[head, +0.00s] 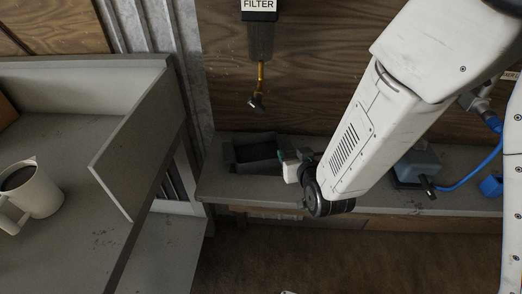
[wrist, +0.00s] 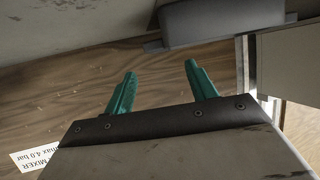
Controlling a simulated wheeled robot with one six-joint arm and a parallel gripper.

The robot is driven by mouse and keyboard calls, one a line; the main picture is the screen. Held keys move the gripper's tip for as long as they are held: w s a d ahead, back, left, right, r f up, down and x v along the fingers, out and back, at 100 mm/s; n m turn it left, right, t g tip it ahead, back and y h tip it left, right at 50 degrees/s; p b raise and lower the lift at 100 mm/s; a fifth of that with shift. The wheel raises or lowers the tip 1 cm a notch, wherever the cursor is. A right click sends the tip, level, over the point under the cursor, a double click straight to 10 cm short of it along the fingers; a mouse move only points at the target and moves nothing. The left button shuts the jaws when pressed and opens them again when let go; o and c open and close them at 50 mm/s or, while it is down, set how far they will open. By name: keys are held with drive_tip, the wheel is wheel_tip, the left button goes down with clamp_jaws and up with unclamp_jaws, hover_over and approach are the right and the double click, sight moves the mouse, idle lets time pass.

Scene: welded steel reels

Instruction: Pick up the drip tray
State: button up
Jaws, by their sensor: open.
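The drip tray (head: 240,168) is a dark grey open box on the grey shelf, below the hanging filter in the head view. In the wrist view, a grey box-like body with a rim, which looks like the tray (wrist: 210,22), is at the top, beyond my fingertips. My gripper (head: 282,156) is at the tray's right end in the head view. Its two green fingers (wrist: 160,68) are spread apart in the wrist view with nothing between them. I cannot tell whether the fingers touch the tray. My arm hides some of the shelf to the right.
The filter (head: 260,40) with a brass drain hangs on the wooden wall above the tray. A grey-blue box (head: 418,165) with a blue hose stands right on the shelf (head: 225,188). A mug (head: 35,190) stands on the left bench, whose raised side panel (head: 135,140) faces the shelf.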

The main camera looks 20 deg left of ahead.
sight(286, 143)
drive_tip(key=x, duration=0.7)
drive_tip(key=shift+f, duration=0.25)
drive_tip(key=shift+r, duration=0.1)
clamp_jaws()
